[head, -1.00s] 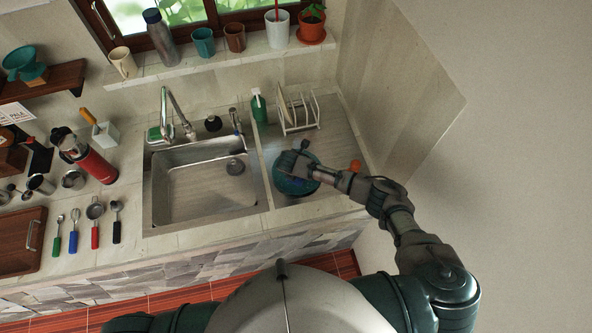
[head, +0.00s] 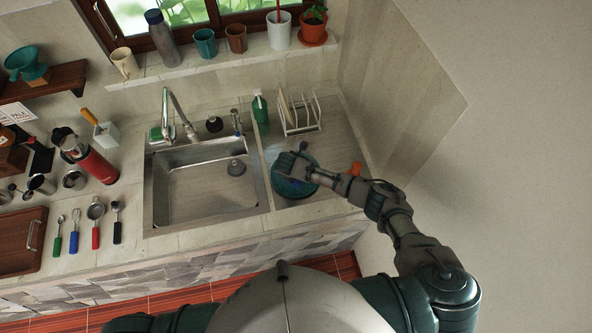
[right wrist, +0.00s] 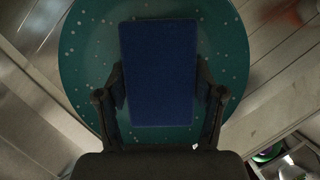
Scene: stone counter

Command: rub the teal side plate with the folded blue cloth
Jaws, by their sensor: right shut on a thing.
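The teal side plate (head: 286,186) lies on the metal drainboard right of the sink, partly hidden under my right gripper in the head view. In the right wrist view the speckled teal plate (right wrist: 84,62) fills much of the picture. The folded blue cloth (right wrist: 158,72) is a dark blue rectangle over the plate. My right gripper (right wrist: 160,95) is shut on the blue cloth, one finger at each side of it. The cloth is over the plate's face; I cannot tell for sure whether it touches. My left gripper is not in view.
The sink basin (head: 205,188) is left of the plate. A white dish rack (head: 299,116) and a green bottle (head: 260,108) stand behind it. An orange item (head: 356,168) is right of the plate, near the wall. Utensils lie on the counter at left.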

